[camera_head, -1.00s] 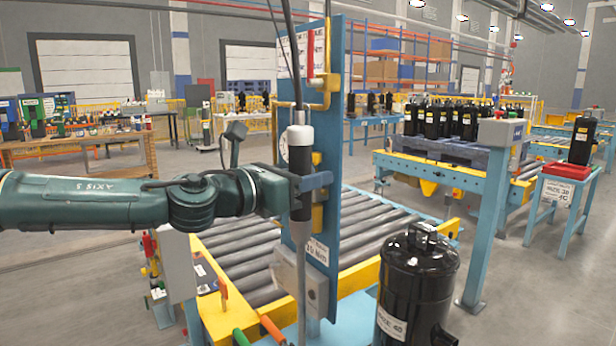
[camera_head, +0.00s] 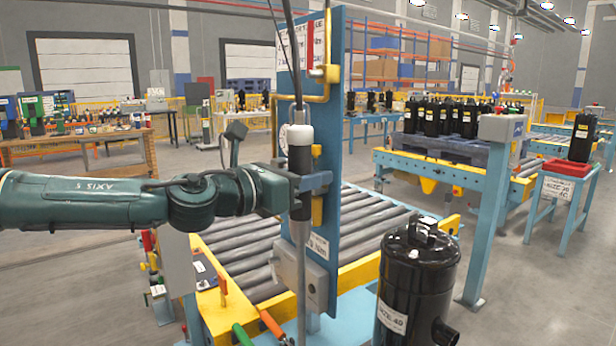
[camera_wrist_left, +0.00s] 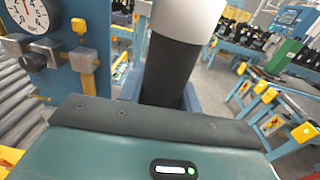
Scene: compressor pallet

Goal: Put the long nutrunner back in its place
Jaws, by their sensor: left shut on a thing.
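The long nutrunner (camera_head: 299,160) has a black body, a white collar on top and a long grey shaft below. It hangs upright from a dark cable. My left gripper (camera_head: 316,183) is shut on its black body. The nutrunner is in front of the tall blue panel (camera_head: 333,120), near the panel's yellow clips (camera_head: 317,208); I cannot tell whether it touches them. In the left wrist view, the black body and white collar (camera_wrist_left: 190,18) stand up beyond the gripper, right of the panel. My right gripper is not in view.
A pressure gauge (camera_wrist_left: 30,15) sits on the panel. A grey box (camera_head: 314,283) is low on it. A roller conveyor (camera_head: 245,255) runs behind. A black compressor (camera_head: 418,285) stands at front right. Coloured handles (camera_head: 271,325) stick up below the nutrunner.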

